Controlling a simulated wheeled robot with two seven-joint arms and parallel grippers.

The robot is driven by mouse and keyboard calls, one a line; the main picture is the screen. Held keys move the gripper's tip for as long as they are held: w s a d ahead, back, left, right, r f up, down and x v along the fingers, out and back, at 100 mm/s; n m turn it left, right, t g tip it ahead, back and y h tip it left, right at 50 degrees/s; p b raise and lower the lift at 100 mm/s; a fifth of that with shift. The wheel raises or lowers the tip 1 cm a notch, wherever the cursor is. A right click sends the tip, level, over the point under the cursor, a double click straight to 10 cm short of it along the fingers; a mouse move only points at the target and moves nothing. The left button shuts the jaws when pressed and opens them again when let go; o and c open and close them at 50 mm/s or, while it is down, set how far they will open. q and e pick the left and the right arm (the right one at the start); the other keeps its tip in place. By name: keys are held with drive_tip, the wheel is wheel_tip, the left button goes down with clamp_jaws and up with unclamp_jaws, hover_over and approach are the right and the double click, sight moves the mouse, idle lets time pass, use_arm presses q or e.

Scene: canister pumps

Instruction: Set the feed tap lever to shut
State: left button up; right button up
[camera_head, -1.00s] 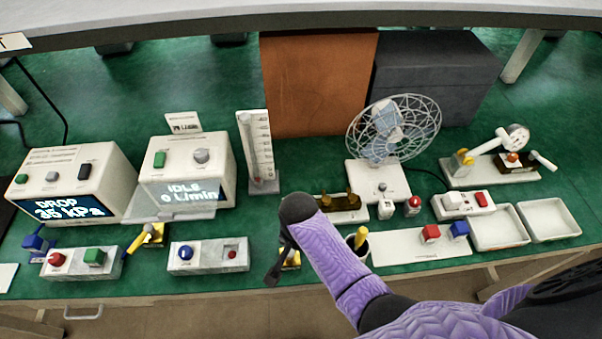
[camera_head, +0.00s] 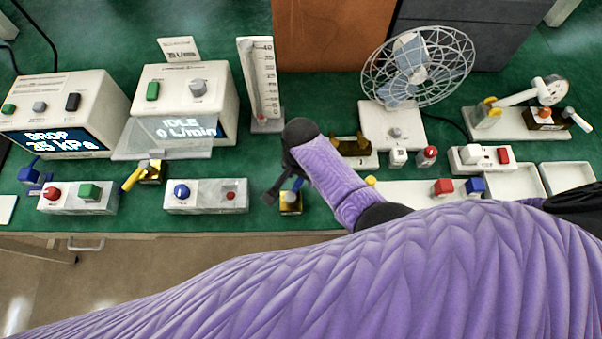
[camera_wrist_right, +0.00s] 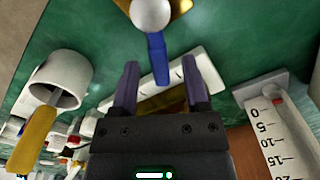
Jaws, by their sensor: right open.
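A brass tap (camera_head: 291,205) with a blue lever (camera_head: 297,184) stands near the front edge of the green bench; I cannot read any label that names it as the feed tap. My right gripper (camera_head: 283,190) is open just above this tap. In the right wrist view, the blue lever (camera_wrist_right: 157,60) points toward my right gripper (camera_wrist_right: 160,75), and its end lies between the two fingertips in the picture. I cannot tell whether they touch. A white round cap (camera_wrist_right: 150,13) sits over the tap's brass body. My left gripper is out of view.
Another brass tap with a yellow lever (camera_head: 132,179) and a blue-levered one (camera_head: 29,172) stand to the left. A button box (camera_head: 207,196) lies left of my gripper. A white cup (camera_wrist_right: 57,77) with a yellow-handled tool (camera_wrist_right: 36,138) and a flow scale (camera_head: 260,85) are close by.

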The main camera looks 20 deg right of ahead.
clamp_jaws()
idle(0.4)
idle(0.9)
